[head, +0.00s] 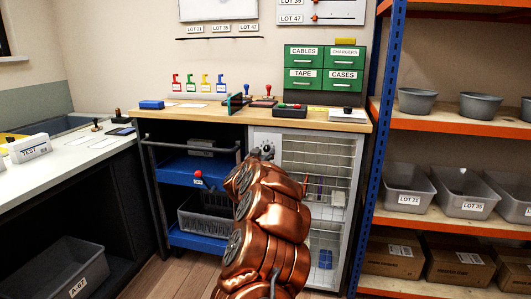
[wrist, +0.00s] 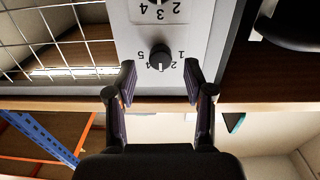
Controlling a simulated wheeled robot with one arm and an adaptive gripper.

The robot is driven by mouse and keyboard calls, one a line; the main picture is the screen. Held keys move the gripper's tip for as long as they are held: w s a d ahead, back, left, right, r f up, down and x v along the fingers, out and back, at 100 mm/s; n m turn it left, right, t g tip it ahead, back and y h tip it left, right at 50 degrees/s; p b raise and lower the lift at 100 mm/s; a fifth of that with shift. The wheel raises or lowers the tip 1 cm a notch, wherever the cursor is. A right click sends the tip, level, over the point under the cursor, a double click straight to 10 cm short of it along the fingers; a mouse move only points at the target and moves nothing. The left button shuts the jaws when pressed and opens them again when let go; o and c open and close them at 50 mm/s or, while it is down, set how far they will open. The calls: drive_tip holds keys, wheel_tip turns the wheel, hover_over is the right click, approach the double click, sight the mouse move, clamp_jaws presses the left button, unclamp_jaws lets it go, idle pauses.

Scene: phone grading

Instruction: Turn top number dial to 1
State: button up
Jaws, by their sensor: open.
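In the wrist view, which looks upside down, a round black dial (wrist: 160,57) with a ring of numbers sits on a light grey panel (wrist: 205,25). A second dial (wrist: 158,2) shows only partly at the top edge of that view. My gripper (wrist: 160,78) is open, with one dark finger on each side of the nearer dial and clear gaps to it. Nothing is held. I cannot tell surely which number the dial's pointer marks. In the head view, a dark knob (head: 267,148) shows on the cabinet front, just beyond my copper arm, which hides the gripper.
The wire mesh door (head: 335,160) of the cabinet is right of the panel. The wooden worktop (head: 225,113) overhangs above it, carrying stamps and green drawers (head: 318,68). A blue cart (head: 190,172) stands left, and a blue-post shelf (head: 376,125) stands right.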

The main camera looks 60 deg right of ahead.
sight(267, 148)
drive_tip(key=shift+x, duration=1.4)
clamp_jaws()
